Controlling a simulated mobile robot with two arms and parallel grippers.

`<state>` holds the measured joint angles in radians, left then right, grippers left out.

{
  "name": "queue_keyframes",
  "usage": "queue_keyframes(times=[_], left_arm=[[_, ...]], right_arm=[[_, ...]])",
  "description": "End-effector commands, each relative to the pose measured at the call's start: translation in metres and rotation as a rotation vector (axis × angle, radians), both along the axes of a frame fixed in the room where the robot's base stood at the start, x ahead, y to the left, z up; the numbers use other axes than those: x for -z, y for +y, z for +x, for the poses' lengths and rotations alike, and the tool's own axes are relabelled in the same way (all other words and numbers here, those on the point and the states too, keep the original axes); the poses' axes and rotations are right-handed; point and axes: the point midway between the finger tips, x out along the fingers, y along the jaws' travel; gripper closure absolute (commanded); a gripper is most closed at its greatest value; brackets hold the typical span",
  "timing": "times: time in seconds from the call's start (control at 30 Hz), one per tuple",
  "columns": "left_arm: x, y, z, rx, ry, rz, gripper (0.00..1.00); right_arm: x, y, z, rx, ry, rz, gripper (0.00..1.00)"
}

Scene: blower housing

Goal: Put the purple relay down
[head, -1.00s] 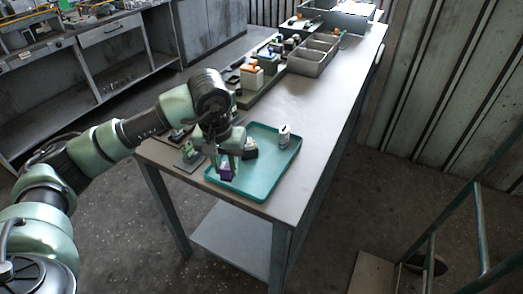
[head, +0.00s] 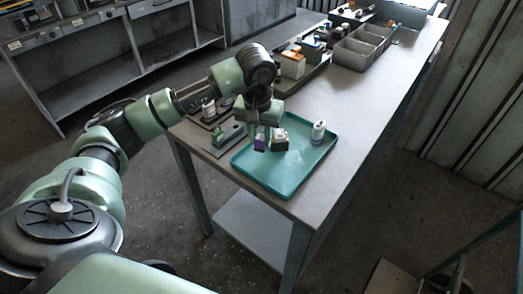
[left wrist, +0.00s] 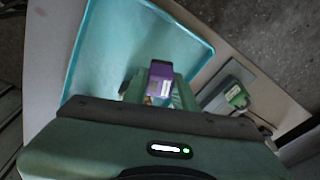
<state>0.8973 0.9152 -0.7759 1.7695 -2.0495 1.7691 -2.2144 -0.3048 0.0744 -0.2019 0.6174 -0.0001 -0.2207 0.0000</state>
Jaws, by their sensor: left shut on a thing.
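The purple relay (head: 259,142) is between the fingers of my left gripper (head: 264,138), over the left part of the teal tray (head: 316,168). The gripper is shut on it. In the left wrist view the relay (left wrist: 160,79) shows its purple top and a pale label, with the gripper fingers (left wrist: 158,92) around its lower part and the tray (left wrist: 78,58) behind. I cannot tell whether the relay touches the tray floor. My right gripper is not in view.
A dark and white block (head: 280,141) is close to the right of the relay. A white cylinder (head: 318,130) stands at the tray's right. A small fixture with a green part (head: 221,136) lies left of the tray. Grey bins (head: 361,49) stand farther back.

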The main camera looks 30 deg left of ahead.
Motion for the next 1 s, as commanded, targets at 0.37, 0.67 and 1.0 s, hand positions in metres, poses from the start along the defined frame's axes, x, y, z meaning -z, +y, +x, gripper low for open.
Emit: queue_keyframes(times=[0.37,0.67,1.0], left_arm=[[0.039,-0.001,-0.001,0.001,0.003,-0.002,0.99],[0.065,0.0,0.0,0.0,-0.002,0.0,0.99],[0.067,0.0,0.0,0.0,-0.001,-0.001,0.51]], right_arm=[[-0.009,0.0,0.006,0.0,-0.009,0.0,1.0],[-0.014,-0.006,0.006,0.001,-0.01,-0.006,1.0],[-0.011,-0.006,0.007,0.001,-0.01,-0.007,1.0]])
